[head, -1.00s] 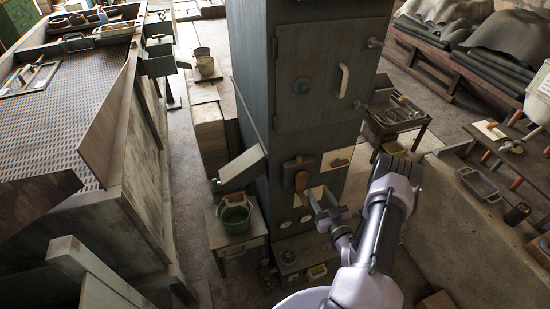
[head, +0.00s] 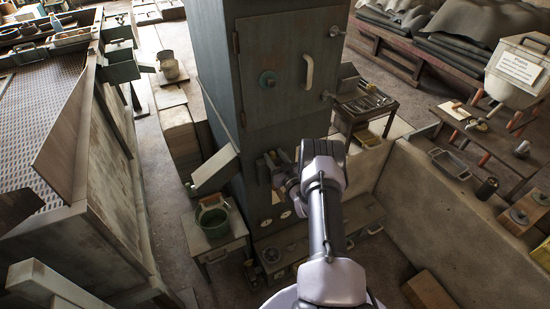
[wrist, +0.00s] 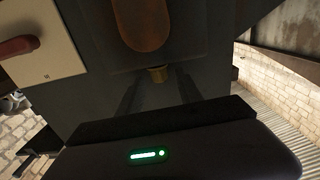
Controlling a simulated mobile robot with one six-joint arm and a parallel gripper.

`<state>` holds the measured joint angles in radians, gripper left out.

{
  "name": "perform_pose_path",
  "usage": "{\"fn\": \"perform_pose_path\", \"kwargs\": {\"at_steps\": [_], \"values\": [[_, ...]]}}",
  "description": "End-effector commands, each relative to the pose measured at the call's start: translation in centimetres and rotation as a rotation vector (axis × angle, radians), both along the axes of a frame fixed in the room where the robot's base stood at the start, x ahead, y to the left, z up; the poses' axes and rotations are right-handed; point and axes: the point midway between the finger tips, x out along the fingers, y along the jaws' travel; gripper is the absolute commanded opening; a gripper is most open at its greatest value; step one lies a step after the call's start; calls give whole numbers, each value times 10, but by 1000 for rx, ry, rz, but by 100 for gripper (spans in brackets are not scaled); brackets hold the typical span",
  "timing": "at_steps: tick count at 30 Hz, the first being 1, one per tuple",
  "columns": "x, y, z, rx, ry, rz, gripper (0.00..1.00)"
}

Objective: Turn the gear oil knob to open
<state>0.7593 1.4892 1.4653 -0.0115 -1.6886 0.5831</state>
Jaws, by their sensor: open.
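An orange-brown, rounded knob (wrist: 145,22) is at the top of the wrist view, on a dark panel of the cabinet, with a small brass piece (wrist: 158,74) just below it. I cannot read a label that names it as the gear oil knob. A cream plate with a dark red handle (wrist: 20,46) is at the left of the wrist view. My gripper (wrist: 157,92) is open and empty, its two dark fingers spread below the orange-brown knob and pointing toward the panel. In the head view my arm largely hides that part of the cabinet front.
A green bucket (head: 213,221) stands on a small table to the left. A low concrete wall (head: 440,215) runs to the right.

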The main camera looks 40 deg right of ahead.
Motion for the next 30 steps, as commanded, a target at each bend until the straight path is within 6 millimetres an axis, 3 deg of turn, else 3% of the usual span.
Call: {"fn": "perform_pose_path", "kwargs": {"at_steps": [2, 9, 20, 30], "values": [[0, 0, 0, 0, 0, 0, 42], [0, 0, 0, 0, 0, 1, 0], [1, 3, 0, 0, 0, -41, 0], [3, 9, -2, -1, 0, -258, 0]]}}
